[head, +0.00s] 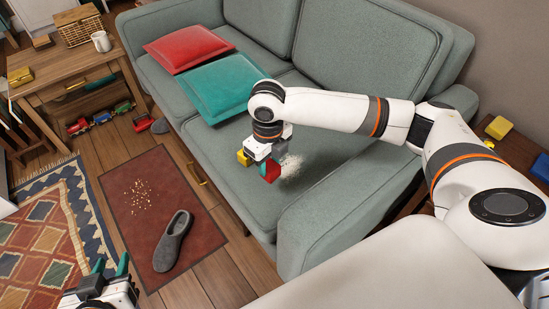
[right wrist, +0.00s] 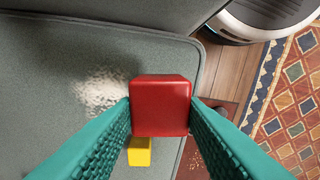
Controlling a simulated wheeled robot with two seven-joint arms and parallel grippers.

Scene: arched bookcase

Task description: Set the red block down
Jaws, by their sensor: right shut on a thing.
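The red block (head: 270,172) is between the fingers of my right gripper (head: 269,166), over the front part of the sofa seat. In the right wrist view the red block (right wrist: 161,105) sits squarely between the two teal fingers, which touch its sides. Whether its underside touches the seat cannot be told. My left gripper (head: 111,266) is at the bottom left, its teal fingers apart and empty above the floor.
A yellow block (head: 243,158) is by the red one; it also shows in the right wrist view (right wrist: 139,151). A pale crumb patch (right wrist: 104,90) lies on the sofa seat (head: 230,165). Red (head: 187,48) and teal (head: 220,88) cushions lie further back. A slipper (head: 172,242) lies on the mat.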

